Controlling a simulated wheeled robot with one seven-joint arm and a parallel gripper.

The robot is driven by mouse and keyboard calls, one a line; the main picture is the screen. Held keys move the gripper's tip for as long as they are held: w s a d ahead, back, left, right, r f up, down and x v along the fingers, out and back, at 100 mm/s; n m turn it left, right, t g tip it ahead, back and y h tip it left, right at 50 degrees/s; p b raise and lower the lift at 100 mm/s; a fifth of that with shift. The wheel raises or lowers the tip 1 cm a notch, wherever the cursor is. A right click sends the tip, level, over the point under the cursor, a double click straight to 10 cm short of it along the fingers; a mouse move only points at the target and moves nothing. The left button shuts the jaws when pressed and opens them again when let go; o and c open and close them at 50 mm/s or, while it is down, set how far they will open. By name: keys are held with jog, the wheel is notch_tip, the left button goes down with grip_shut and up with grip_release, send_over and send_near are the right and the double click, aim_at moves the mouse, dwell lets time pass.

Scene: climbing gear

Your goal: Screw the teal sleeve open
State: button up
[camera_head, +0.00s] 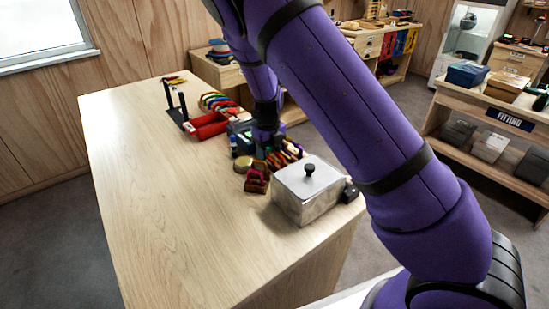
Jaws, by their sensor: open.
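My purple arm reaches down to the far right part of the wooden table (160,200). My gripper (268,142) points down among a cluster of small gear and is open. The fingertips are small and partly lost among the objects. A small blue-teal upright piece (234,146) stands just left of the gripper, apart from it as far as I can see. I cannot tell whether it is the teal sleeve. No sleeve or threaded part can be made out clearly, and my wrist hides part of the cluster.
A metal box (303,195) with a black-knobbed lid stands at the table's right edge. A small dark red box (256,181) and a round tin (243,163) sit left of it. A red padded object (207,127) and coloured loops (217,102) lie farther back. The table's left and front are clear.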

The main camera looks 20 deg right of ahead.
jog(key=shift+s+a, duration=0.1)
jog(key=shift+a, duration=0.3)
jog(key=shift+r, duration=1.4)
jog(key=shift+d, duration=0.1)
jog(key=shift+w+d, duration=0.2)
jog(key=shift+d, duration=0.35)
